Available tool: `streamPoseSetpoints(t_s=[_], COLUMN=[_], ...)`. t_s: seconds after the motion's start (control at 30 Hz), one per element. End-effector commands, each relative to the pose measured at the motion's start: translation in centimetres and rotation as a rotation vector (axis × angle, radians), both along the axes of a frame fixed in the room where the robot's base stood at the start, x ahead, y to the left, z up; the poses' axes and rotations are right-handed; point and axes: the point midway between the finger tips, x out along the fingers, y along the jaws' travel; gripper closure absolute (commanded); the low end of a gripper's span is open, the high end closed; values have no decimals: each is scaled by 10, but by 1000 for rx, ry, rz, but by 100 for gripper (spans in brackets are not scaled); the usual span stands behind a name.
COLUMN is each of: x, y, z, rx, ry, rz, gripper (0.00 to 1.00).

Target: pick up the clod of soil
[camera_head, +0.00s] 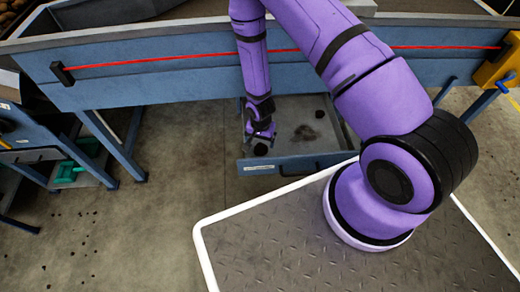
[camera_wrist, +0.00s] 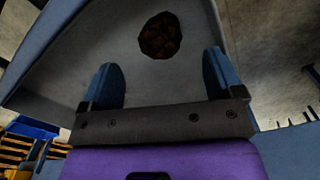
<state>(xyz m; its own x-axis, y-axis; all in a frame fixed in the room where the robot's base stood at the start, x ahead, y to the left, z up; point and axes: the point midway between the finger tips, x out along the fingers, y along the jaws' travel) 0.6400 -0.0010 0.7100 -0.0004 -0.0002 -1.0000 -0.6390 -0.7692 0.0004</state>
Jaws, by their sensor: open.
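The clod of soil (camera_wrist: 160,35) is a dark brown, rough, rounded lump in the wrist view. It lies on the bare grey floor of a tray, beyond my fingertips and roughly midway between them. In the head view a dark lump that looks like it (camera_head: 261,149) lies near the tray's front left. My gripper (camera_wrist: 163,62) is open and empty, its two blue fingers wide apart. In the head view my gripper (camera_head: 261,133) is low over the tray, close to that lump; its fingers are too small there to make out clearly.
The grey tray (camera_head: 285,163) sits under the blue machine side (camera_head: 180,85), which has a red line along it. Dark patches (camera_head: 304,133) mark the tray's middle. Blue legs (camera_head: 113,145) and a green-handled item (camera_head: 70,172) stand left. Open concrete floor (camera_head: 170,220) lies in front.

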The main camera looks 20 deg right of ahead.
Motion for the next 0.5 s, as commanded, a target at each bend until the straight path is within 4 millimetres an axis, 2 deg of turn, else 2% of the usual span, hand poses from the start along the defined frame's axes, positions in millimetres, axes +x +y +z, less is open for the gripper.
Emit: streamPoseSetpoints(t_s=[0.27, 0.5], x=[0, -1], y=[0, 0], z=[-17, -50], rx=[0, -1], ry=[1, 2], rz=[3, 2], gripper=[13, 13])
